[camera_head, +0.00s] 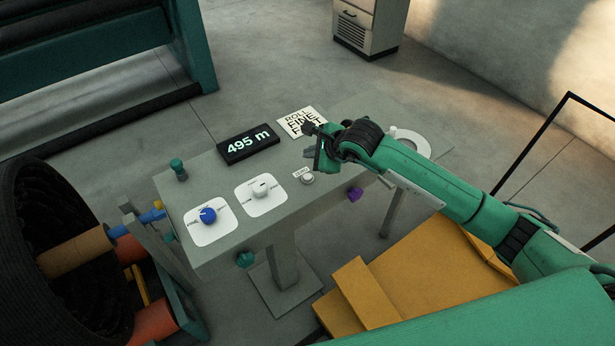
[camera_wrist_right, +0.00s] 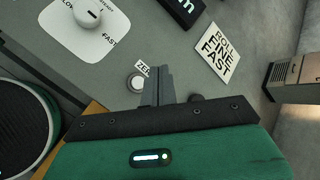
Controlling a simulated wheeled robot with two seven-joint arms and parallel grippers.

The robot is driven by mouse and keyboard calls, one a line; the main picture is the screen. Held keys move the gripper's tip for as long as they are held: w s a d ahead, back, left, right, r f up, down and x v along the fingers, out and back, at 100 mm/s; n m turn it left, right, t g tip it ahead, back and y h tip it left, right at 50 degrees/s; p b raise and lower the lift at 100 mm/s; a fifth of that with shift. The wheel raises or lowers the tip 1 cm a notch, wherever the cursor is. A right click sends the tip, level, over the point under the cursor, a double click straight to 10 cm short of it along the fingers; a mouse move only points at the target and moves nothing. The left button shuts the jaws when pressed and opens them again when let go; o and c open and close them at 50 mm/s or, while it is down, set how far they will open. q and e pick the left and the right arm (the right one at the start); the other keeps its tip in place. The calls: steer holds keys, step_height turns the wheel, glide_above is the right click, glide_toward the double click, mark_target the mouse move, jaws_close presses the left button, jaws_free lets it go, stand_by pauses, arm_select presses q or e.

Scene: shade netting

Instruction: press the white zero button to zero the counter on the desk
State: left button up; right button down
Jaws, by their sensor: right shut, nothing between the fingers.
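The counter (camera_head: 250,144) is a black display on the grey desk (camera_head: 222,250) and reads "495 m". The white zero button (camera_head: 307,178) is a small round button on the desk top, to the right of the two dials. A small label, partly readable as "ZERO", lies beside it. The button also shows in the right wrist view (camera_wrist_right: 136,83), just left of the fingers. My right gripper (camera_head: 315,155) is shut and empty above the desk, close to the button; in the wrist view its fingers (camera_wrist_right: 160,80) partly cover the label. My left gripper is not in view.
A blue knob (camera_head: 208,215) and a white knob (camera_head: 261,190) sit on white plates on the desk. A "ROLL FINE FAST" card (camera_head: 302,122) lies behind the button. A white ring-shaped item (camera_head: 410,141) is at the right end. A large black roll (camera_head: 60,240) stands at left.

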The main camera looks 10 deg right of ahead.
steer(key=b, duration=0.3)
glide_above(311, 178)
step_height(311, 178, down, 5)
steer(key=shift+s+f, duration=0.1)
steer(key=shift+f, duration=0.55)
steer(key=shift+b, duration=0.3)
stand_by(1.0)
steer(key=shift+f+b, duration=0.4)
steer(key=shift+b, duration=0.15)
steer(key=shift+f+b, duration=0.55)
steer(key=shift+b, duration=0.1)
stand_by(0.6)
stand_by(0.3)
steer(key=shift+r, duration=0.95)
steer(key=shift+r+p, duration=0.1)
steer(key=shift+p, duration=0.2)
steer(key=shift+r+p, duration=0.85)
steer(key=shift+r, duration=1.55)
